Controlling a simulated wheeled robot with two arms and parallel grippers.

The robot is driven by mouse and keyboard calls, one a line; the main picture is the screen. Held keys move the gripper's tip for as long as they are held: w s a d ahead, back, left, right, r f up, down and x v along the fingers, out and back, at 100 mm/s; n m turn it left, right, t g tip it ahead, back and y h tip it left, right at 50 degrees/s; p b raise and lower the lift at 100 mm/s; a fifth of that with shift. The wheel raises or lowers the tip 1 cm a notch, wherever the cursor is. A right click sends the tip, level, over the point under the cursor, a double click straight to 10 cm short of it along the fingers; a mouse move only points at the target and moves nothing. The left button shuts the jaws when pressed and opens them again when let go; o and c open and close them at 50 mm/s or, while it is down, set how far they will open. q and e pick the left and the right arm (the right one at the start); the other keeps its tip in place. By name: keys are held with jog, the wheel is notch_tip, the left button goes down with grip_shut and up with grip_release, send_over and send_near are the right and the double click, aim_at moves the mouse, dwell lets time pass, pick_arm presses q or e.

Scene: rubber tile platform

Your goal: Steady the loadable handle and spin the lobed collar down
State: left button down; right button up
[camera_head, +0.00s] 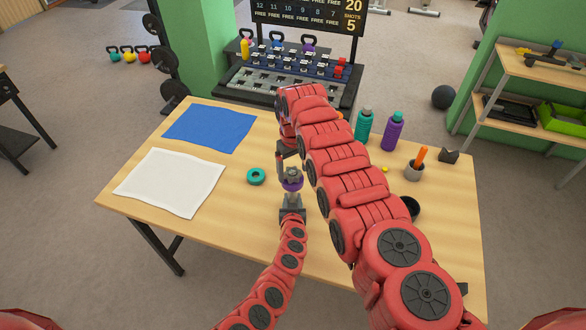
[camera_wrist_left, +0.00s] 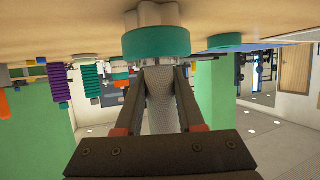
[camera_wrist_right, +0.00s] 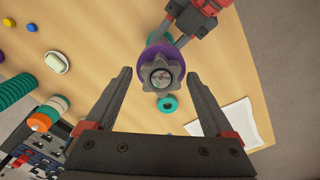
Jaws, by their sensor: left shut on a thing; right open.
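The loadable handle's knurled grip (camera_wrist_left: 160,100) is between my left gripper's fingers (camera_wrist_left: 160,72), which are shut on it. A teal disc (camera_wrist_left: 155,44) and a silver lobed piece (camera_wrist_left: 155,14) sit at its table end. At the other end, the purple disc (camera_wrist_right: 151,54) carries the grey lobed collar (camera_wrist_right: 163,76), which faces the right wrist camera. The purple disc also shows in the head view (camera_head: 292,185), above my left gripper (camera_head: 292,212). My right gripper (camera_wrist_right: 159,76) is open over the collar, with a finger either side and visible gaps. My right arm partly hides it in the head view.
A loose teal ring (camera_head: 256,177) lies left of the handle. A white towel (camera_head: 170,183) and a blue towel (camera_head: 210,128) cover the table's left. Teal (camera_head: 363,127) and purple (camera_head: 393,132) bottles and a grey cup (camera_head: 414,170) stand right. A dumbbell rack (camera_head: 290,80) stands behind.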

jog(key=shift+d+n, duration=0.1)
jog(key=shift+n, duration=2)
jog(key=shift+f, duration=0.15)
